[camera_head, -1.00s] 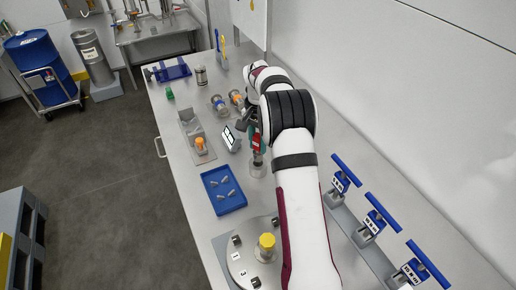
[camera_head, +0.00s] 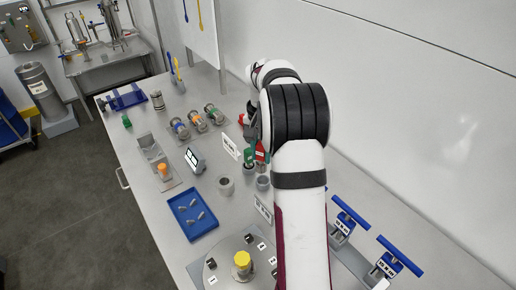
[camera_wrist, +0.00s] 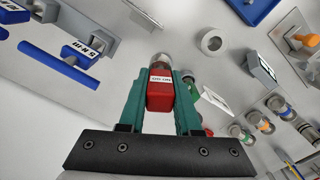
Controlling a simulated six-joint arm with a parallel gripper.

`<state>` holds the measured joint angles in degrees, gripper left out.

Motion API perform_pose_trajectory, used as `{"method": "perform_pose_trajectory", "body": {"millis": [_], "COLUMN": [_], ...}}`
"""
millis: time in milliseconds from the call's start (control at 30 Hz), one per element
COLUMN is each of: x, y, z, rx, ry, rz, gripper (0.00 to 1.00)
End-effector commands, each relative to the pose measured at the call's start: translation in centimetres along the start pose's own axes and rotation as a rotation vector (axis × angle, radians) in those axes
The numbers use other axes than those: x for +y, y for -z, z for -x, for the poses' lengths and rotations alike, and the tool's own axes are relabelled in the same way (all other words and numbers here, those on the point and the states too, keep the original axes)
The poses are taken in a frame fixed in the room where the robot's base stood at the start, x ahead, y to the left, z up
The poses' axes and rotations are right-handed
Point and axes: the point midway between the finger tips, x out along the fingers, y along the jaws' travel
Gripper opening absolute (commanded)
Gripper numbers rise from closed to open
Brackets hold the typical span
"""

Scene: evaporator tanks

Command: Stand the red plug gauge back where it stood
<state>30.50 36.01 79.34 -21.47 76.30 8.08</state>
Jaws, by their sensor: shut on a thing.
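The red plug gauge (camera_wrist: 160,95) has a red block-shaped handle with a white label. My gripper (camera_wrist: 160,88) is shut on it, with a green finger on each side. A grey round end (camera_wrist: 161,62) shows beyond the red handle; I cannot tell if it is free or seated in something. In the head view, the red gauge (camera_head: 261,154) is partly hidden by my arm, above a grey round holder (camera_head: 263,184). A second round holder (camera_head: 226,186) stands to the left, its open top also showing in the wrist view (camera_wrist: 214,41). A green gauge (camera_head: 249,159) stands close beside the red one.
A white card (camera_head: 231,147) and another card (camera_head: 263,210) stand near the holders. Several ringed gauges (camera_head: 197,121) lie on a rack at the back. A blue tray (camera_head: 193,214), a display (camera_head: 195,160) and blue-handled clamps (camera_head: 345,222) are around. Bare bench lies between them.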

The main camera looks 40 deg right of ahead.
Motion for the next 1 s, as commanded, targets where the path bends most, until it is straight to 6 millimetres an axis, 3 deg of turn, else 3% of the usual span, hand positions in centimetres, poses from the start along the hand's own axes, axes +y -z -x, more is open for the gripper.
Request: {"method": "perform_pose_trajectory", "body": {"millis": [1000], "x": [-0.1], "y": [0.0], "z": [-6.9], "rx": [-0.001], "ry": [0.001], "rz": [-0.001], "gripper": [0.00]}}
